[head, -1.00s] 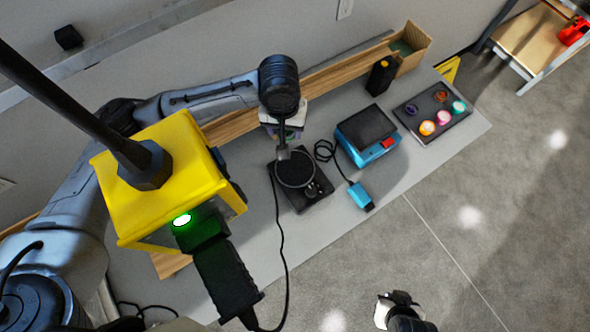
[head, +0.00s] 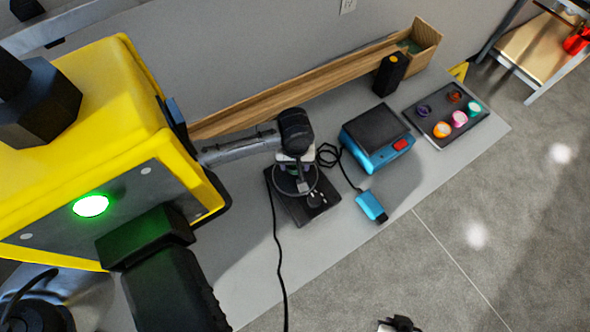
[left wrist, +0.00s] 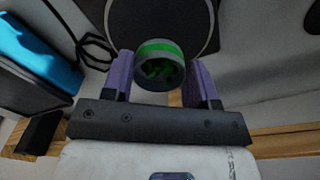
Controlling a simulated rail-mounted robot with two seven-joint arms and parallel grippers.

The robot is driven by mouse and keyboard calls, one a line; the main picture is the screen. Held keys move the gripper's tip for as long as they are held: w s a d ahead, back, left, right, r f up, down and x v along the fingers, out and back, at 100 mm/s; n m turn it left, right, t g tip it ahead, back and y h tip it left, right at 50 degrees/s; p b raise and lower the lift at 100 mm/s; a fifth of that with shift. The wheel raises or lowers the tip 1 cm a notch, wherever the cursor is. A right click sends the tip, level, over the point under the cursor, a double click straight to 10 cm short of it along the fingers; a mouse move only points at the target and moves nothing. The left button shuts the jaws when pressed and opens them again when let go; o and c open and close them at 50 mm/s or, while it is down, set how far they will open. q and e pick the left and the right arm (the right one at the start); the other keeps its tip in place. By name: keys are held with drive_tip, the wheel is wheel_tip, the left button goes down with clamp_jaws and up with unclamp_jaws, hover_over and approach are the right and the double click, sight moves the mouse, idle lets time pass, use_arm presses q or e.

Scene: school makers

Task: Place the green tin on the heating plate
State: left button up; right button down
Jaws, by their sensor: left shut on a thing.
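The green tin (left wrist: 160,62) is round with a bright green band. My left gripper (left wrist: 161,78) is shut on it, with a purple finger on each side. In the head view my left gripper (head: 297,172) is over the heating plate (head: 322,204), a dark unit with a round top, and hides part of it. The tin is hard to make out there. In the left wrist view the dark round plate (left wrist: 120,22) lies behind the tin; I cannot tell whether they touch. Only the tip of my right gripper (head: 400,325) shows at the bottom edge, over the floor.
A large yellow box (head: 90,90) with a green light blocks the left foreground. Right of the plate are a blue scale-like device (head: 377,138) and a small blue box (head: 371,206). A black tray (head: 430,100) holds several coloured tins. A cable (head: 276,250) crosses the table.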

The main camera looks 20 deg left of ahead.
sight(295, 169)
use_arm(q)
wheel_tip(295, 169, down, 4)
drive_tip(key=shift+r+b, duration=0.15)
drive_tip(key=shift+b, duration=0.2)
drive_tip(key=shift+f, duration=0.3)
drive_tip(key=o, duration=0.9)
drive_tip(key=shift+f, duration=0.15)
drive_tip(key=shift+r, duration=0.35)
wheel_tip(295, 169, up, 12)
drive_tip(key=shift+f+p, duration=0.15)
drive_tip(key=shift+p, duration=1)
